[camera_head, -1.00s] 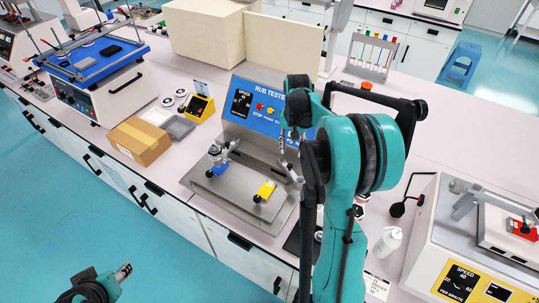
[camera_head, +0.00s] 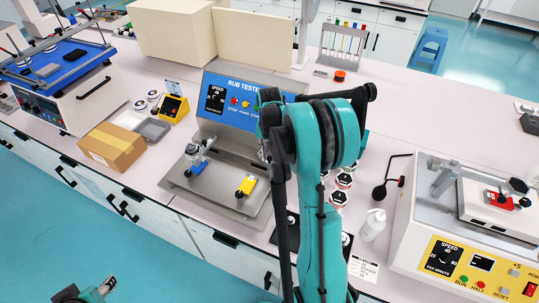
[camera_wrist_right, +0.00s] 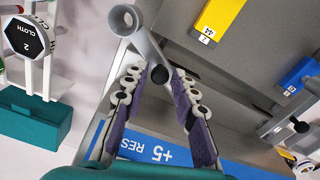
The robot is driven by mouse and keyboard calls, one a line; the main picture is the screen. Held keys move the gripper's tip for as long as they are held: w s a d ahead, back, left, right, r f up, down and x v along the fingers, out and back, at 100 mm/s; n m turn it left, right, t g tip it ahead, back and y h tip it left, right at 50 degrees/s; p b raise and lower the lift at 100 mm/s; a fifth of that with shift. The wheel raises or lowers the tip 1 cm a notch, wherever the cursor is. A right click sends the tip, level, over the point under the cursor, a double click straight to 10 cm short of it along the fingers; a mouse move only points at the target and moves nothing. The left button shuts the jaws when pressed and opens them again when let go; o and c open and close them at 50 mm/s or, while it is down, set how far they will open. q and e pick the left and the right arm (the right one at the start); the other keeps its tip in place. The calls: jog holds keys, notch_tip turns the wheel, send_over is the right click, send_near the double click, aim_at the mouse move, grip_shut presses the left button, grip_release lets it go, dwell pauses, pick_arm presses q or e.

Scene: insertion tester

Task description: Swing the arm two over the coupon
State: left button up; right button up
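The rub tester (camera_head: 212,122) stands on the bench with a grey platform in front of its blue panel. A yellow coupon block (camera_head: 246,185) and a blue block (camera_head: 198,167) sit on the platform. The yellow block, marked 2, also shows in the right wrist view (camera_wrist_right: 222,14). There, a grey tester arm with a ring end (camera_wrist_right: 128,19) and a black knob (camera_wrist_right: 160,74) lies at my right gripper (camera_wrist_right: 158,82). Its purple-padded fingers stand apart, with the knob between their tips. Contact is unclear. My left gripper (camera_head: 107,285) is at the bottom left, away from the bench.
A second yellow-panelled machine (camera_head: 462,268) stands at the right. A white bottle (camera_head: 373,226) and several round tubs (camera_head: 341,190) are between it and my right arm. A cardboard box (camera_head: 112,147) lies left of the tester. A hexagonal cloth weight (camera_wrist_right: 28,38) shows beside the gripper.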

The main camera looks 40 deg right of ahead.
aim_at(258, 157)
grip_shut()
jog(key=shift+a, duration=0.15)
jog(key=shift+w+a+m, duration=0.5)
jog(key=shift+a+m, duration=0.25)
jog(key=shift+m, duration=1.2)
jog(key=shift+w+a+m, duration=0.45)
jog(key=shift+a+m, duration=0.25)
jog(key=shift+m, duration=1.3)
jog(key=shift+w+a+m, duration=0.5)
jog(key=shift+a+m, duration=0.25)
jog(key=shift+m, duration=1.2)
